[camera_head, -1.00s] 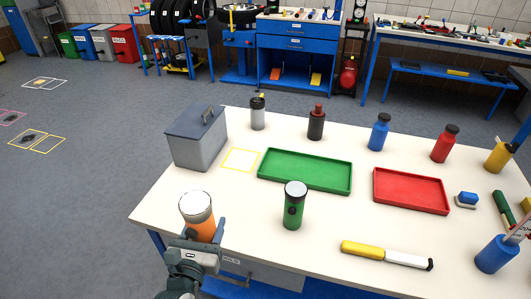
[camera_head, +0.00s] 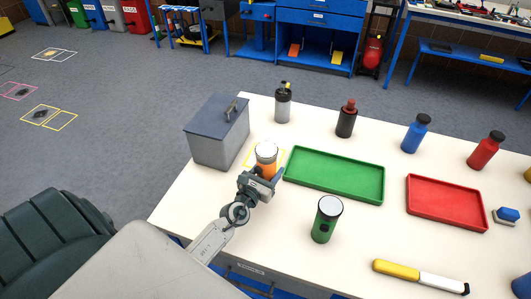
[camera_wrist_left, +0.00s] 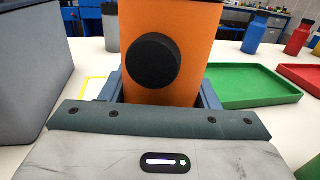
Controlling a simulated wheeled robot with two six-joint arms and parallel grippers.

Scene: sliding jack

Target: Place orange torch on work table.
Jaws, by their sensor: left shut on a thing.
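The orange torch (camera_head: 266,160) is upright with its pale lens end up. It stands at or just above the yellow outlined square (camera_head: 249,156) on the white work table (camera_head: 280,243); I cannot tell whether its base touches the table. My left gripper (camera_head: 263,179) is shut on the torch. In the left wrist view the orange torch (camera_wrist_left: 178,75) fills the space between the fingers, its black round button facing me; its lower end is hidden by the gripper. My right gripper is not in view.
A grey lidded box (camera_head: 219,143) is close on the left of the torch. A green tray (camera_head: 334,177) is close on the right. A green torch (camera_head: 326,220) stands nearer the front. A red tray (camera_head: 447,202) and several bottles are farther right.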

